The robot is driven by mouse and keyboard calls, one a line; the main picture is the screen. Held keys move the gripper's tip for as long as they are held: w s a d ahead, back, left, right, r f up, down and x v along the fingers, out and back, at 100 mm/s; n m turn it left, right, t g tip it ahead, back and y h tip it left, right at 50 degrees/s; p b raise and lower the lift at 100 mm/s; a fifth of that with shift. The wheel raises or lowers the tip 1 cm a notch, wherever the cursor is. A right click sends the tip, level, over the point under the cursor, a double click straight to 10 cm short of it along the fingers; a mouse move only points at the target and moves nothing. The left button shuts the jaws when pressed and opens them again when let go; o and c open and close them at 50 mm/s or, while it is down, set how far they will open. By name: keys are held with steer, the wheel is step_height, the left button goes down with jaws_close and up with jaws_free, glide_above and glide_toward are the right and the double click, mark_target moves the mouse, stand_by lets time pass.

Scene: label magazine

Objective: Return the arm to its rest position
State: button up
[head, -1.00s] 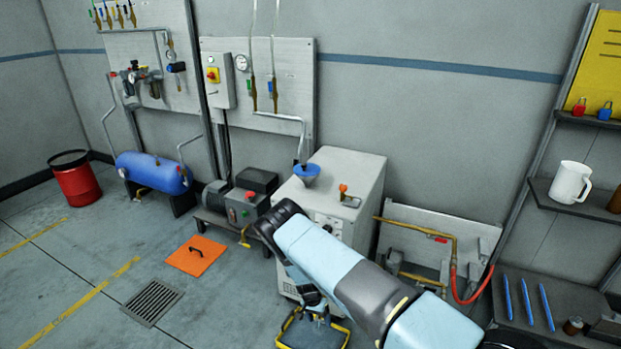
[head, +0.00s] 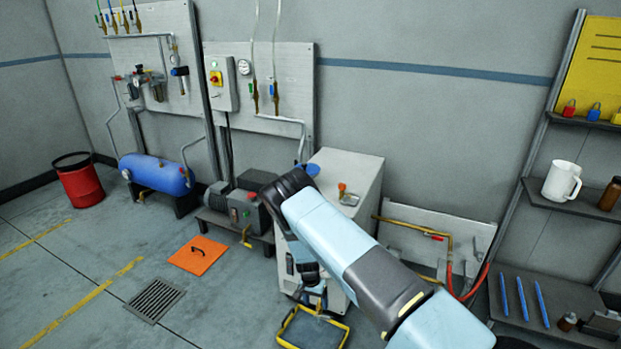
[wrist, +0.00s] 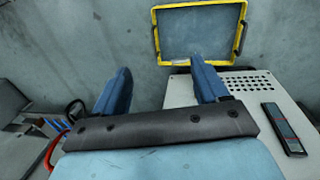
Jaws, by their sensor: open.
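My arm (head: 330,225), light blue with dark joints, reaches up from the lower right of the head view and bends down in front of the grey cabinet (head: 362,172). In the wrist view my gripper (wrist: 160,82) has its two blue fingers wide apart, with nothing between them. A yellow-rimmed tray (wrist: 156,40) lies beyond the fingers on the floor. In the head view my gripper is mostly hidden behind the arm, above the same tray (head: 284,326).
A pipe panel (head: 440,232) and a shelf with a white mug (head: 561,180) stand to the right. An orange floor plate (head: 198,256) and open floor lie to the left.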

steer(key=w+d+r+n+t+y, duration=0.1)
steer(key=w+d+r, duration=0.1)
steer(key=r, duration=1.7)
steer(key=w+d+r+y, duration=0.2)
steer(key=r, duration=1.7)
steer(key=s+d+r+t, duration=0.1)
steer(key=s+d+r, duration=0.1)
steer(key=r, duration=0.5)
steer(key=s+d+r, duration=0.2)
steer(key=s+r, duration=0.1)
steer(key=r, duration=0.4)
steer(key=s+d+r+n+t, duration=0.1)
steer(key=s+d+r, duration=0.3)
steer(key=s+r, duration=0.35)
steer(key=s+d+r+n+t, duration=0.1)
steer(key=s+d+r, duration=0.3)
steer(key=s+r, duration=0.4)
steer(key=s+d+r+n+t, duration=0.1)
steer(key=s+d+r, duration=0.1)
steer(key=s, duration=0.7)
steer(key=s+d+r+n+t+h, duration=0.1)
steer(key=s+d+r, duration=0.2)
steer(key=s, duration=0.7)
steer(key=shift+s+d+r+t, duration=0.25)
steer(key=shift+s+r+t, duration=0.05)
steer(key=shift+r, duration=0.2)
